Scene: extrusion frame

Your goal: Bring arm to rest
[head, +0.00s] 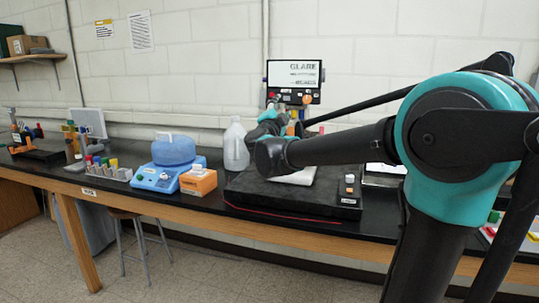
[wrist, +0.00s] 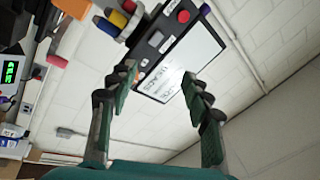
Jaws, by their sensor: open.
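My arm reaches from the right of the head view toward the middle, above the black bench. Its dark forearm ends near a teal and dark wrist, which partly hides my gripper. In the wrist view my gripper (wrist: 158,82) is open, its two green and black fingers well apart with nothing between them. Beyond the fingers is a wall-side monitor (wrist: 180,65), seen tilted; it also shows in the head view (head: 294,73). My gripper is raised above the bench, and the wrist view looks toward the monitor and wall.
On the bench (head: 330,228) are a black platform (head: 290,203), an orange box (head: 198,182), a blue device (head: 170,176), a clear jug (head: 236,148) and a rack of coloured-cap tubes (head: 107,172). A stool (head: 125,215) stands below. A white block lies under my forearm.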

